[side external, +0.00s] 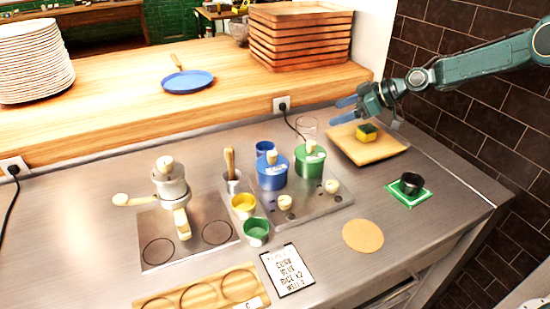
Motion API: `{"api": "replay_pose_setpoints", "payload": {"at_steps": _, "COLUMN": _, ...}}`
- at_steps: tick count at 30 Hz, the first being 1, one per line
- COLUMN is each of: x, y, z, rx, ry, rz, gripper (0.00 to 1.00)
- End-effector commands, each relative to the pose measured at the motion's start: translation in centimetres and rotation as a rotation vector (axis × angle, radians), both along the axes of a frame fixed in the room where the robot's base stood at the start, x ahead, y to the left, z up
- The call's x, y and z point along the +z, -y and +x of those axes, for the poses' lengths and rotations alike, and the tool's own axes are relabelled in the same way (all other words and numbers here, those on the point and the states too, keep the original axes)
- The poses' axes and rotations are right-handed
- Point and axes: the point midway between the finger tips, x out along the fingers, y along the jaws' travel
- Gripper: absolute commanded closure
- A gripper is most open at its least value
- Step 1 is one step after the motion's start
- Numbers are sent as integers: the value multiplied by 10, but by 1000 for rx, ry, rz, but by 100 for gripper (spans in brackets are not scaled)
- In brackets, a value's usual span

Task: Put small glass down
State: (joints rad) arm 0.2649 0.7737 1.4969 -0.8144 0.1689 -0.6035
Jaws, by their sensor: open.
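A black cup (410,183) stands on a green mat (422,197). Bare counter lies around the cork disc (363,236).

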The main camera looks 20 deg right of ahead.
Motion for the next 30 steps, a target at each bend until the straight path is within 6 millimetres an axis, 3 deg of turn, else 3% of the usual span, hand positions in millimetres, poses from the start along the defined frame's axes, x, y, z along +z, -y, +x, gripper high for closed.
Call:
{"api": "replay_pose_setpoints", "payload": {"at_steps": 12, "x": -33, "y": -33, "z": 33, "rx": -1, "ry": -1, "rz": 0, "gripper": 16}}
{"api": "replay_pose_setpoints", "payload": {"at_steps": 30, "x": -46, "y": -48, "z": 49, "rx": 0, "ry": -1, "rz": -1, "gripper": 16}}
